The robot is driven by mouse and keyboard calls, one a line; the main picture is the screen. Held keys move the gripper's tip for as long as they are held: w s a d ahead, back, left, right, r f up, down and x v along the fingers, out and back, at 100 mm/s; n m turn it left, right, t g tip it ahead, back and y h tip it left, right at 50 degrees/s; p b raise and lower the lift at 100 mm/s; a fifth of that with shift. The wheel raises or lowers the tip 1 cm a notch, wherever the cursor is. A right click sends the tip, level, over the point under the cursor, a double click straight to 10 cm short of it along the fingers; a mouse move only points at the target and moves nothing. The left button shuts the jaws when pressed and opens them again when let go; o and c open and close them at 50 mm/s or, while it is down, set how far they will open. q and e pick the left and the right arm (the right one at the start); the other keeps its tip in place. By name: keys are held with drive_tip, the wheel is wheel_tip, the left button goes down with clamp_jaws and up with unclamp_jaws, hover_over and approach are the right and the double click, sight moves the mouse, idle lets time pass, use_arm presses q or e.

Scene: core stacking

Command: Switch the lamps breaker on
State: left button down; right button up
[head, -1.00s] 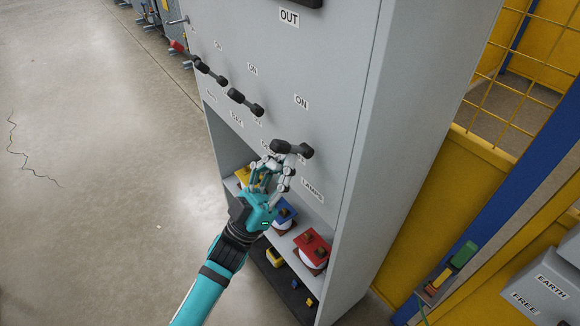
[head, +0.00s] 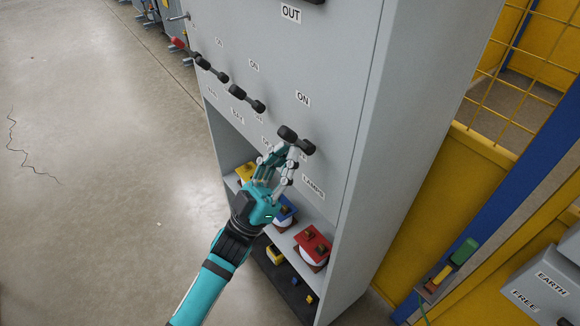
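The lamps breaker is a black handle (head: 296,140) on the grey cabinet front, between an ON label (head: 303,98) above and the LAMPS label (head: 313,184) below. It slants, with its left end higher than its right. My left gripper (head: 284,154), on a teal arm from below, has its fingertips at the underside of this handle and seems to touch it. The fingers overlap the handle, so whether they are closed on it is not clear. They partly hide the label under the handle. My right gripper is not in view.
Other black breaker handles (head: 247,99) (head: 212,70) sit up and left on the same panel. A shelf below holds a red block (head: 312,244), a blue block and a yellow one. A yellow wall (head: 440,215) stands at the right; open concrete floor (head: 90,200) lies left.

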use_arm(q)
drive_tip(key=b+v, duration=0.3)
drive_tip(key=v, duration=0.4)
drive_tip(key=shift+d, duration=0.2)
drive_tip(key=shift+w+f, duration=0.1)
drive_tip(key=shift+f, duration=0.05)
idle(0.5)
